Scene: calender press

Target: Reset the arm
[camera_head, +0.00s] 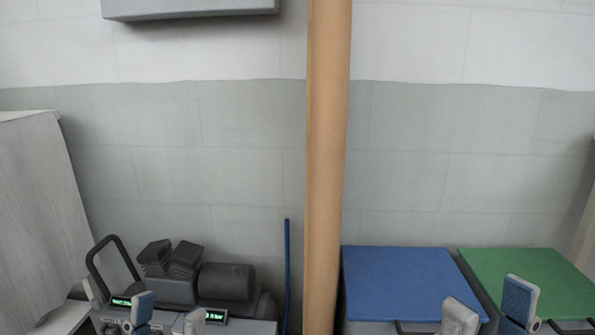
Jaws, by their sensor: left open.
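My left gripper (168,314) shows at the bottom left. Its two fingers, one with a blue pad, stand apart with nothing between them. It is in front of the press (228,283), a grey and black machine with a dark roller, a looped handle and green lit displays. My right gripper (490,311) shows at the bottom right, with its fingers apart and empty. It is in front of a blue-topped bin (400,278) and a green-topped bin (535,275). The lower parts of both arms are out of the picture.
A tan vertical post (328,160) stands between the press and the bins. A thin blue pole (287,275) is just left of it. A pale cabinet (40,200) is at the left edge. A grey box (190,8) hangs on the bare tiled wall.

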